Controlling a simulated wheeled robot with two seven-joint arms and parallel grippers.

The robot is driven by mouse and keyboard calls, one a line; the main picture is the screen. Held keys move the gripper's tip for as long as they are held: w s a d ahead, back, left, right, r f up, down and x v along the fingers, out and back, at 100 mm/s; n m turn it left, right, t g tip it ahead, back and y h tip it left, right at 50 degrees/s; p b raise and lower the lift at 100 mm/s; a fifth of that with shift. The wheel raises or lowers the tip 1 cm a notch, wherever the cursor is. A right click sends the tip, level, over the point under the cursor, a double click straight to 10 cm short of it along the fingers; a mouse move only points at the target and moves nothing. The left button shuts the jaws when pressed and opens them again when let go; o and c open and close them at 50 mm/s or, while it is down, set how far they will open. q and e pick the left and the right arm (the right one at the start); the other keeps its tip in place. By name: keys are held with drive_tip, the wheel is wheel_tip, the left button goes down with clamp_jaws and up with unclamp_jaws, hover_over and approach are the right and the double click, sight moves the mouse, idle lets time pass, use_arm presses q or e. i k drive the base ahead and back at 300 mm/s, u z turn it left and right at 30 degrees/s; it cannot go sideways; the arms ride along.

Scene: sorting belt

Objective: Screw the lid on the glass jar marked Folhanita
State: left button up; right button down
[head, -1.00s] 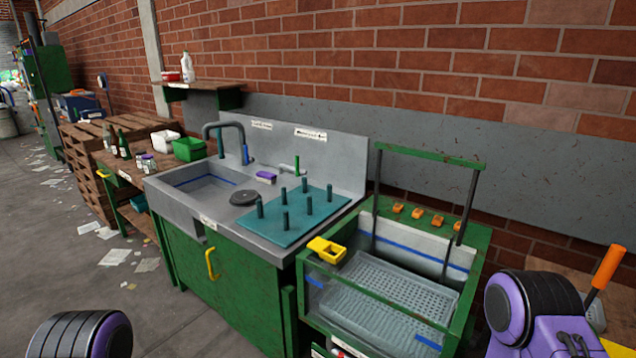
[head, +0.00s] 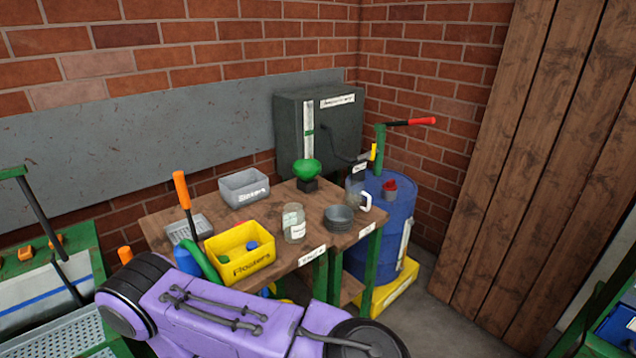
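A glass jar (head: 294,222) with a white label stands upright on the wooden table in the head view. Its label is too small to read, so I cannot tell if it says Folhanita. I cannot tell for sure whether its top is covered. A grey round stack or dish (head: 339,218) sits to its right; I cannot tell whether it holds lids. Neither gripper is in view. A purple link of my arm crosses the bottom of the view, in front of the table.
A blue drum (head: 385,225) stands at right, with brown planks (head: 520,150) beyond.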

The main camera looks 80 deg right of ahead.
sight(293, 217)
drive_tip(key=z, duration=1.35)
drive_tip(key=k, duration=0.35)
drive_tip(key=z, duration=0.8)
drive_tip(key=i, duration=0.45)
drive_tip(key=z, duration=0.1)
drive_tip(key=k, duration=0.95)
drive_tip(key=u, duration=1.1)
drive_tip(key=i, duration=0.8)
drive_tip(key=z, duration=0.5)
drive_tip(key=i, duration=0.55)
drive_tip(key=z, duration=0.5)
